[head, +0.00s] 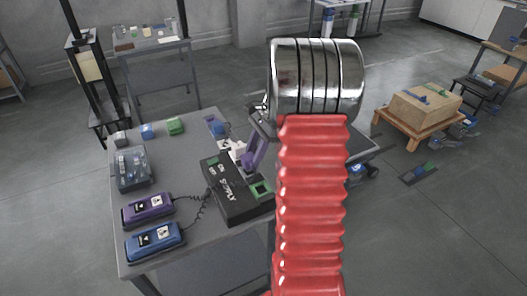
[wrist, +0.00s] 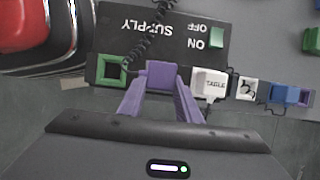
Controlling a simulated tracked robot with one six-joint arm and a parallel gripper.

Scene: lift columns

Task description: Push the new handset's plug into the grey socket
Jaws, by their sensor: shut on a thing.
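My gripper (wrist: 165,98) has purple fingers and is shut on a purple block-shaped plug (wrist: 168,74) at the edge of the black supply box (wrist: 150,33). A dark coiled cable (wrist: 145,45) runs across the box towards the plug. The plug lies between an empty-looking green-rimmed socket (wrist: 111,70) and a white plug marked TABLE (wrist: 209,83). The grey socket is not distinguishable, and I cannot tell how deep the purple plug sits. In the head view my gripper (head: 252,156) is over the box's far edge. A purple handset (head: 148,208) and a blue handset (head: 155,241) lie on the table.
A white piece (wrist: 246,88) and a blue piece (wrist: 284,94) continue the row beside the TABLE plug. A clear bin (head: 131,168) stands at the table's left. Small blue (head: 147,131) and green (head: 175,126) blocks lie at the back. My red arm covers the table's right side.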

